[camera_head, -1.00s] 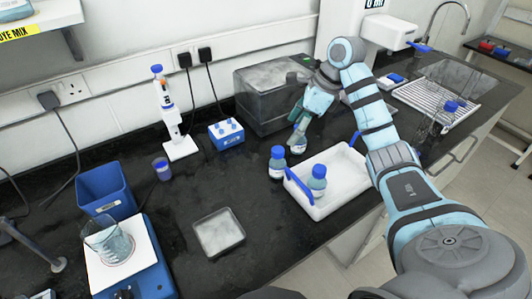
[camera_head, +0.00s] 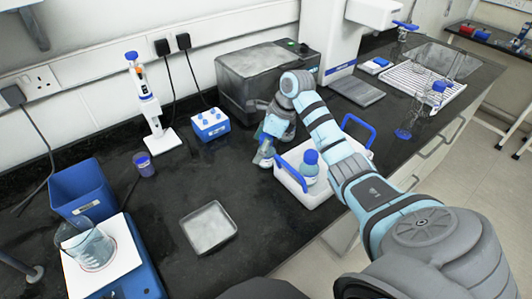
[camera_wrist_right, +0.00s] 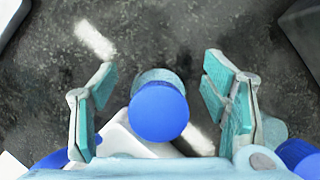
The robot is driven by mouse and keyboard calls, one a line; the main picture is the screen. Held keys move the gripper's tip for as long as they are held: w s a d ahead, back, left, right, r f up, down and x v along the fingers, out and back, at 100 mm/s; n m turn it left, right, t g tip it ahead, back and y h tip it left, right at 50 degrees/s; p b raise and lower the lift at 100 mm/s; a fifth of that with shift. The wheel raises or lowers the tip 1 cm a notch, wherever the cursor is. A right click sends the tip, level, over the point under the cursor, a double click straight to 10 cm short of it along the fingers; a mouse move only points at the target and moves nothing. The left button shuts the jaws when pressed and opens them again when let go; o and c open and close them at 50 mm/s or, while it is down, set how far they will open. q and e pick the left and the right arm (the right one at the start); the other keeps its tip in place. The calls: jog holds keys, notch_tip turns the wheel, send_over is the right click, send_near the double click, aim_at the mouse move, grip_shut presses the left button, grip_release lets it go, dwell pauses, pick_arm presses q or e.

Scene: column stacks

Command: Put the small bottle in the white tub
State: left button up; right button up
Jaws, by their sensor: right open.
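A small bottle with a blue cap (camera_wrist_right: 160,112) stands on the dark bench just left of the white tub. In the head view my right gripper (camera_head: 266,146) largely hides it. In the right wrist view its cap is between my two open fingers, with a visible gap on each side. The white tub (camera_head: 318,197) with blue handles sits right of the gripper. Another blue-capped bottle (camera_head: 310,168) stands inside the tub. My left gripper is not in view.
Behind the gripper are a grey box-shaped device (camera_head: 262,75) and a blue rack (camera_head: 210,124). A pipette stand (camera_head: 160,141), a small blue-capped vial (camera_head: 145,164) and a square tray (camera_head: 209,228) are to the left. Bench is clear between tray and tub.

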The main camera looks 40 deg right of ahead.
jog(key=shift+s, duration=0.1)
jog(key=shift+c, duration=1.1)
jog(key=c, duration=1.3)
jog(key=shift+o, duration=0.2)
jog(key=shift+r, duration=0.15)
